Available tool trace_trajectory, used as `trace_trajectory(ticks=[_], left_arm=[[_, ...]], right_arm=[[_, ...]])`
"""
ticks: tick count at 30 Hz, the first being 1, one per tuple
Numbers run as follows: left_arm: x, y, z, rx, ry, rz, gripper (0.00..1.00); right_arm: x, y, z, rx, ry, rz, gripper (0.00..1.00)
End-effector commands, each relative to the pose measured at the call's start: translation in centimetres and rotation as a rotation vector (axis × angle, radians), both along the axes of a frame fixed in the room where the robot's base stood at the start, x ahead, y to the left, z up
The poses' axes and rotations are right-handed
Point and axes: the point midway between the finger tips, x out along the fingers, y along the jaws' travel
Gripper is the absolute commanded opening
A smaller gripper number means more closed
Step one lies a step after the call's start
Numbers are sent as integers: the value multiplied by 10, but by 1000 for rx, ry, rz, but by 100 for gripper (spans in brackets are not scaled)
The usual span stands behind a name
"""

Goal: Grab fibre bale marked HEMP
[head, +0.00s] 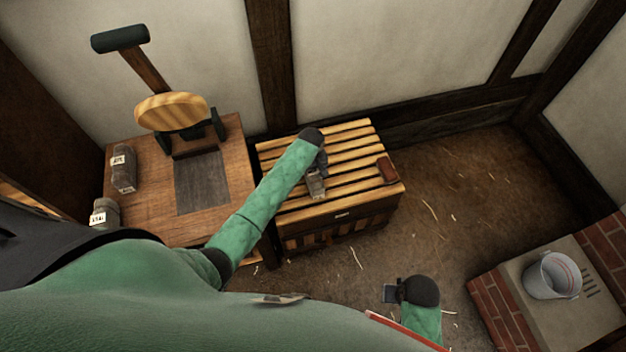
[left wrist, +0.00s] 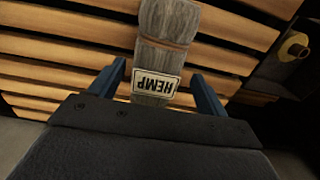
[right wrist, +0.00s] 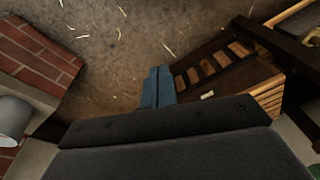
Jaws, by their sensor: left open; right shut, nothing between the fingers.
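The grey fibre bale marked HEMP (left wrist: 163,55) lies on the slatted wooden top, and its white label reads HEMP upside down in the left wrist view. In the head view the bale (head: 316,188) shows near the front of the slatted crate (head: 356,219). My left gripper (left wrist: 155,80) is open, its two blue fingers on either side of the bale's labelled end. I cannot tell whether the fingers touch it. My right gripper (right wrist: 158,85) is shut and empty above the floor; it also shows in the head view (head: 390,293).
A metal bucket (head: 552,276) stands on a brick-sided block at right. Straw-strewn floor (head: 440,215) lies between.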

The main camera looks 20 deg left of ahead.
Motion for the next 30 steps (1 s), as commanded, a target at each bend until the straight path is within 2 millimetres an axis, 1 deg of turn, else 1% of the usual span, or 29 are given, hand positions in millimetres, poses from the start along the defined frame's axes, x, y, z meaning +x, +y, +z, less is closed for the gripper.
trace_trajectory(ticks=[2,3,6,9,14,21,23,27,30], left_arm=[[0,-2,-6,0,1,0,76],[0,-3,-10,0,1,-1,76],[1,-6,-22,1,3,-1,76],[1,-6,-36,0,1,0,76],[1,-6,-47,0,0,-1,76],[1,-6,-48,0,0,-1,76],[1,-6,-48,0,0,-1,65],[1,-6,-48,0,0,-1,37],[1,-7,-48,0,-1,-1,20]], right_arm=[[3,0,-5,-1,-1,-1,0],[6,0,-14,-2,-4,-2,0],[4,-1,-32,-6,-1,-2,0],[3,-2,-41,-7,0,-1,0],[2,-2,-48,-7,0,-1,0],[1,-3,-49,-7,0,-1,0],[1,-2,-49,-7,0,-1,0],[1,-2,-49,-7,0,-1,0],[1,-2,-48,-7,-1,-1,0]])
